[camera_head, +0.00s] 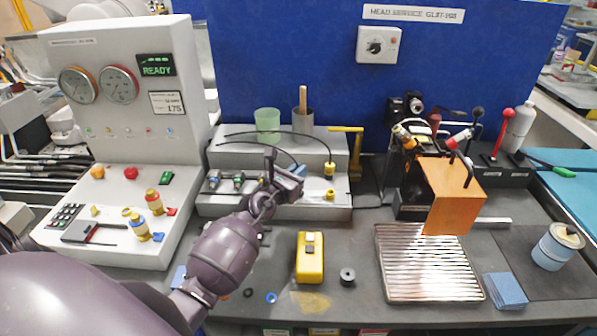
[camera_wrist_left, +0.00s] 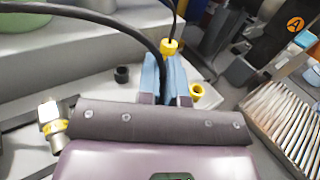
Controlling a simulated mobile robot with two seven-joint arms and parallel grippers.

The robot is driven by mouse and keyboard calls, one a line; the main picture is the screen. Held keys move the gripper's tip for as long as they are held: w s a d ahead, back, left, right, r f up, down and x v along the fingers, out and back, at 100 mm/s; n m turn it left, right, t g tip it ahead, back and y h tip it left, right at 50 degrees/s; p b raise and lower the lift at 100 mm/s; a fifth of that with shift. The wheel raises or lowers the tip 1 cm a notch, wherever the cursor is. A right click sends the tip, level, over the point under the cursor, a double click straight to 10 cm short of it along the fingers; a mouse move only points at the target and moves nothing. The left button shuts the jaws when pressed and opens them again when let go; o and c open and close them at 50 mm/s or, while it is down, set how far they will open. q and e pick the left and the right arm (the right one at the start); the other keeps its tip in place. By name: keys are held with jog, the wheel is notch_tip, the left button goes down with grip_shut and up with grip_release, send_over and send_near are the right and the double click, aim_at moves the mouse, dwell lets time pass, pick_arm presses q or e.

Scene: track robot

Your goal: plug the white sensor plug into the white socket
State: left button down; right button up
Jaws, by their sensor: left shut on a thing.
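My left gripper (camera_head: 297,172) is over the front ledge of the grey stepped block (camera_head: 245,155). In the left wrist view its blue fingers (camera_wrist_left: 166,75) are shut on the plug end of a black cable (camera_wrist_left: 120,20). The plug's body and colour are hidden between the fingers. A yellow plug (camera_head: 329,169) on its own cable stands upright on the block, just beyond the fingertips in the wrist view (camera_wrist_left: 169,47). A yellow socket (camera_head: 330,194) is right of the gripper. A black socket (camera_wrist_left: 122,74) is to its left. I cannot make out a white socket. My right gripper is not in view.
Metal connectors (camera_head: 213,181) lie on the block's left. A green cup (camera_head: 267,125) and a grey cup (camera_head: 303,121) stand behind. The instrument console (camera_head: 125,130) stands left.

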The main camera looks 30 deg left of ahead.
pick_arm(q)
jog(key=shift+f, duration=0.2)
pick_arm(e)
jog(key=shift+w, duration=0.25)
pick_arm(q)
jog(key=shift+f, duration=0.2)
jog(key=shift+f+b, duration=0.1)
jog(key=shift+b, duration=0.25)
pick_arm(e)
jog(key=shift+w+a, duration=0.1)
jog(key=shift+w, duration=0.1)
pick_arm(q)
jog(key=c, duration=1.2)
grip_release()
jog(key=s, duration=1)
jog(key=shift+s+a, duration=0.2)
jog(key=shift+s, duration=0.2)
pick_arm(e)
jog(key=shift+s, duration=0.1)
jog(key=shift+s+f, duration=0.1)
